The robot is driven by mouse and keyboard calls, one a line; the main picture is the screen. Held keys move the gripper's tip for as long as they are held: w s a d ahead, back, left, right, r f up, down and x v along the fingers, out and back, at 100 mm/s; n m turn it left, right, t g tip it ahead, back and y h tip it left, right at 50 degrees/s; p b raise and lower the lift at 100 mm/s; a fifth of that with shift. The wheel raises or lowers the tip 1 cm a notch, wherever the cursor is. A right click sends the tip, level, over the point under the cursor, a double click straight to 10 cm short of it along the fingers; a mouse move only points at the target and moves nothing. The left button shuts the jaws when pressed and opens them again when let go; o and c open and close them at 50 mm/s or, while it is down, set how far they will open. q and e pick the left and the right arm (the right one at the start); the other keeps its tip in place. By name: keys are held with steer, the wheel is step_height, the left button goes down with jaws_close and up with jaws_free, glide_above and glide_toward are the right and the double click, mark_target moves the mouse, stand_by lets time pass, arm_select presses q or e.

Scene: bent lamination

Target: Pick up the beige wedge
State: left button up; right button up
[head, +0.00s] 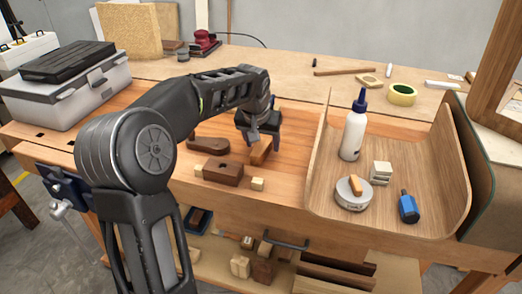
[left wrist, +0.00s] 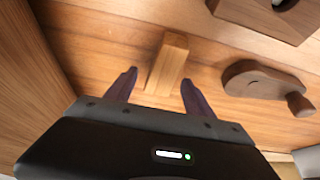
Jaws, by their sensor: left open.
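The beige wedge (head: 261,153), a long tan wooden piece, lies on the workbench below my left gripper (head: 259,136). In the left wrist view the wedge (left wrist: 169,62) stretches away from the jaws, with its near end between the two fingertips. My left gripper (left wrist: 159,78) is open there, with one finger on each side of the wedge and a visible gap on both sides. In the head view the gripper hides the wedge's upper part. My right gripper is in neither view.
A curved wooden tray (head: 436,213) stands at right, holding a white bottle (head: 353,135) and a blue-handled tool (head: 408,207).

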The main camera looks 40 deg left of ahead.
arm_select(q)
steer(key=shift+w+f, duration=0.1)
steer(key=shift+f, duration=0.1)
steer(key=shift+c, duration=0.2)
jaws_close()
stand_by(0.8)
